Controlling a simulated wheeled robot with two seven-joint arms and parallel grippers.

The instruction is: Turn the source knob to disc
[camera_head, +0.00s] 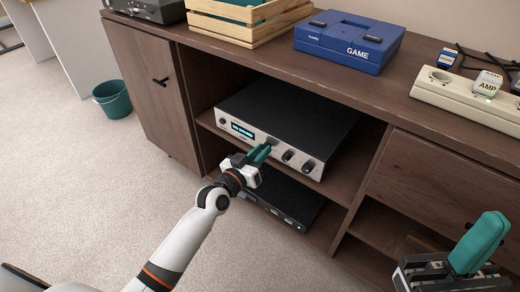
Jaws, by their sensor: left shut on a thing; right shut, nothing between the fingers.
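The amplifier (290,112) has a black top and a silver front and sits on the cabinet's upper open shelf. Its front has a lit blue display (242,129) at left and two dark round knobs, one (288,156) nearer the middle and one (308,166) at right. My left gripper (265,150) reaches the front between the display and these knobs. Its teal fingers are shut on a knob there, mostly hidden by them. The labels and the knob's pointer are too small to read. My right gripper (484,240) is shut and empty at lower right, well away from the amplifier.
A black flat device (285,200) lies on the shelf below. The wooden cabinet top (270,62) carries a wooden crate (245,24), a blue GAME case (347,42) and a power strip (460,98). A green bucket (112,98) stands on the open carpet at left.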

